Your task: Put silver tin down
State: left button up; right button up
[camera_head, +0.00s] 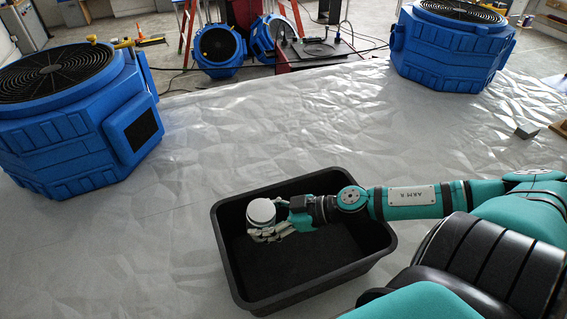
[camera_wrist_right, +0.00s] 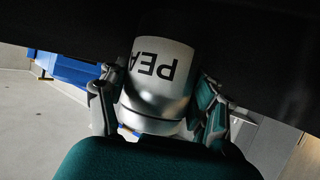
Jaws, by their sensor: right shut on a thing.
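The silver tin (camera_head: 261,212) is over the left part of the black bin (camera_head: 238,283) in the head view. My right gripper (camera_head: 270,232) reaches over the bin from the right and is shut on the tin. In the right wrist view the tin (camera_wrist_right: 160,80) sits between the two fingers of my right gripper (camera_wrist_right: 160,112), with a white label reading "PEA" upside down. Whether the tin's base touches the bin floor cannot be told. My left gripper is not in view.
The bin stands on a crinkled pale sheet (camera_head: 150,240). Blue drying machines stand at the left (camera_head: 75,120) and back right (camera_head: 450,45). A small grey block (camera_head: 527,131) lies at the right. The bin floor right of the tin looks empty.

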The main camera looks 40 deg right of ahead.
jog(key=shift+n+g, duration=0.4)
jog(key=shift+g, duration=0.4)
jog(key=f, duration=0.1)
jog(key=s+f, duration=0.1)
jog(key=f, duration=0.1)
jog(key=s+d+f, duration=0.1)
jog(key=shift+f, duration=2.05)
jog(key=shift+f, duration=0.15)
jog(key=o, duration=1.7)
jog(key=shift+c, duration=0.2)
jog(key=shift+v, duration=3.85)
